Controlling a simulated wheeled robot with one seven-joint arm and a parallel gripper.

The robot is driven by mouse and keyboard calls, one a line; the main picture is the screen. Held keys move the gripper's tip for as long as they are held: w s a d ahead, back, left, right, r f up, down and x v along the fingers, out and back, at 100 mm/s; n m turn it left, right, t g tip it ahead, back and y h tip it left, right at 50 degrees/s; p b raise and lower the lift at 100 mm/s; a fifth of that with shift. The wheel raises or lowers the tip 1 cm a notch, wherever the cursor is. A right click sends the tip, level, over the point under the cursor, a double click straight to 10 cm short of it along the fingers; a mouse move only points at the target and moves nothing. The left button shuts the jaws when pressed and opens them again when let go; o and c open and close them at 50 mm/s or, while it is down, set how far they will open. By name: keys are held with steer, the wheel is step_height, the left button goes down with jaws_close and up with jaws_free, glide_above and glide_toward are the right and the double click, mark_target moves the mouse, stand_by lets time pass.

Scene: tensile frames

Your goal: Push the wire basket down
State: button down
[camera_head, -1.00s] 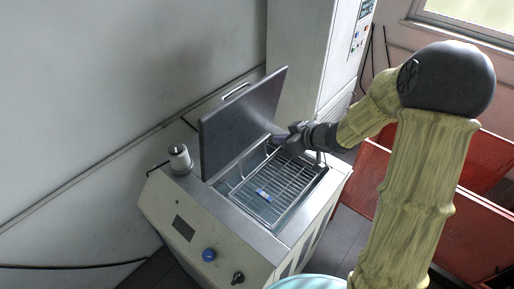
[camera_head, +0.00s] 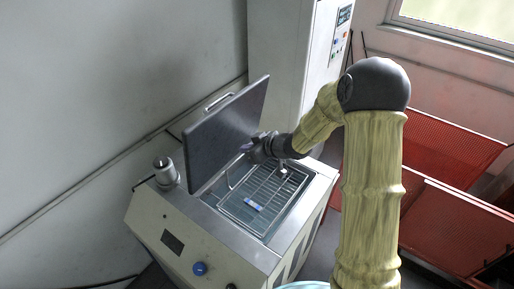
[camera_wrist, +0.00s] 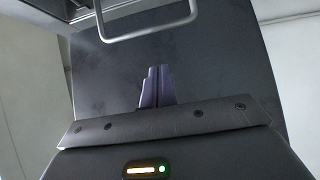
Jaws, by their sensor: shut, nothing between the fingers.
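The wire basket (camera_head: 268,188) sits in the open tank of a bath unit, a small blue-and-white piece (camera_head: 255,204) on its grid. My dark gripper (camera_head: 246,147) is above the basket's back end, close to the raised lid (camera_head: 228,135). In the wrist view its narrow purplish fingers (camera_wrist: 155,88) are together, with nothing between them. The dark lid panel (camera_wrist: 215,70) fills the view behind them. Whether the gripper touches the lid or basket cannot be told.
The bath unit has a front panel with a blue knob (camera_head: 200,268) and a metal canister (camera_head: 164,172) on its left top. A tall cabinet (camera_head: 290,70) stands behind. Red mesh barriers (camera_head: 455,215) stand at the right. The wall is close at the left.

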steer(key=f, duration=0.1)
steer(key=w+a+f, duration=0.1)
steer(key=f, duration=0.3)
steer(key=shift+w+a, duration=0.15)
steer(key=shift+a, duration=0.25)
step_height(320, 180, down, 10)
steer(key=b, duration=0.6)
steer(key=shift+f, duration=0.15)
